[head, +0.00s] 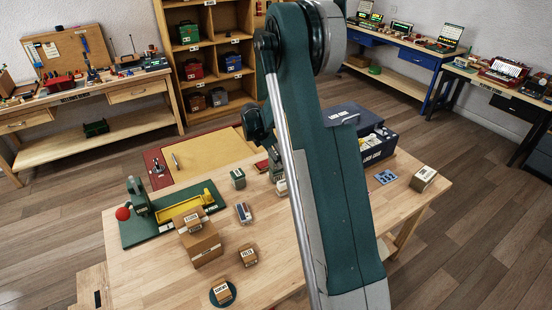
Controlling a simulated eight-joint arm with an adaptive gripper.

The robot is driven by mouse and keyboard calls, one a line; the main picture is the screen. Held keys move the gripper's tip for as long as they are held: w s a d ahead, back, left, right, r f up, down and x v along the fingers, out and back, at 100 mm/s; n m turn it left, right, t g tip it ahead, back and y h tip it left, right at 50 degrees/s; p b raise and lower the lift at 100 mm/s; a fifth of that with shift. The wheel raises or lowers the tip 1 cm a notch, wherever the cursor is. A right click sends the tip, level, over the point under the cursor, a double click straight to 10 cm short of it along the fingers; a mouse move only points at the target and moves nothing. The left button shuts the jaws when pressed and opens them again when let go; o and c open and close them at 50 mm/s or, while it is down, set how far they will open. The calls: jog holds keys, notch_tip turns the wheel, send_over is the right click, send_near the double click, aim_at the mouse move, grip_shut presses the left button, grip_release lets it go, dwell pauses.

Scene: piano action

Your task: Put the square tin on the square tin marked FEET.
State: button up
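Several small labelled blocks or tins stand on the wooden table; their labels are too small for me to read FEET with certainty. A small green tin (238,178) stands near the table's back edge. A tan box (203,248) at centre left bears a smaller labelled block (192,222). A small brown block (248,256) stands to its right. Another brown block (222,292) sits on a round dark base near the front. A pale labelled block (281,187) is partly hidden by my arm. I cannot tell which is the square tin. My gripper's fingers do not show; my arm covers the middle.
A green board (150,232) with a red-knobbed press and yellow tray lies at left. A dark blue case (376,150) stands at back right, near a blue holed plate (385,177) and a tan box (424,178).

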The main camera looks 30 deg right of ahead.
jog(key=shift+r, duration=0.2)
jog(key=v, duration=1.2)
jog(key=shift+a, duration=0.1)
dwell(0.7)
